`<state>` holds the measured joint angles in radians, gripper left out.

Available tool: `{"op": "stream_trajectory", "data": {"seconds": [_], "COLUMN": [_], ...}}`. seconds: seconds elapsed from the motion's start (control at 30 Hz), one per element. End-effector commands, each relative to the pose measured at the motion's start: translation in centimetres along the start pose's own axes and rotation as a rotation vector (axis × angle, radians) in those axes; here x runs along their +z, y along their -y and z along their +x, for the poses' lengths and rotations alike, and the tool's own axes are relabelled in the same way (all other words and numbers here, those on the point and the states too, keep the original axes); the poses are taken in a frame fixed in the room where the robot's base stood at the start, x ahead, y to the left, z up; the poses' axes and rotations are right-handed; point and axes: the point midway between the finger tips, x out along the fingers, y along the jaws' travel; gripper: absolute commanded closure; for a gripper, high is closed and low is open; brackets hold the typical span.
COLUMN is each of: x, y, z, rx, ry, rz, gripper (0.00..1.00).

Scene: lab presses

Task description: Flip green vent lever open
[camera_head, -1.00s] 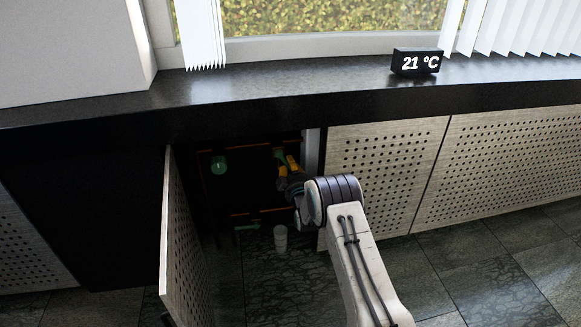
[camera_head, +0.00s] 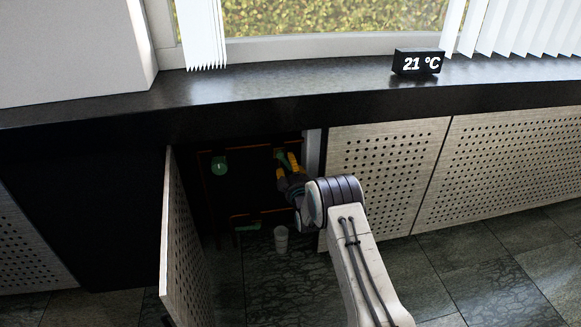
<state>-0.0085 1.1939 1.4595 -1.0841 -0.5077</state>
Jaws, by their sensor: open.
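My gripper (camera_head: 287,165) reaches into the dark open cabinet under the sill, its yellow-marked fingers apart. A small green part (camera_head: 279,153) shows right at the fingertips, at the upper right of the copper pipes. It looks like a lever, but its angle is unclear, and I cannot tell whether the fingers touch it. A green round part (camera_head: 219,166) sits on the pipework to the left. Another green part (camera_head: 247,227) sits low on the lower pipe. My arm comes in from the lower right and hides some of the cabinet's right side.
The perforated cabinet door (camera_head: 185,245) stands open on the left. A closed perforated panel (camera_head: 385,170) is right of the opening. The dark sill (camera_head: 290,90) overhangs above, carrying a temperature display (camera_head: 417,62).

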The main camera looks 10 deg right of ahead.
Motion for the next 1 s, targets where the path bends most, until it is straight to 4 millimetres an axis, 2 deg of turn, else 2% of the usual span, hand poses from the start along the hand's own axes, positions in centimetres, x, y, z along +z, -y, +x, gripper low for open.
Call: {"op": "stream_trajectory", "data": {"seconds": [0.27,0.47,1.0], "x": [0.1,0.0,0.1], "y": [0.1,0.1,0.1], "z": [-0.2,-1.3,-8.3], "rx": [-0.001,-0.002,-0.002], "ry": [0.002,0.002,0.002], "rz": [-0.001,-0.001,-0.001], "gripper": [0.5,0.5,0.5]}}
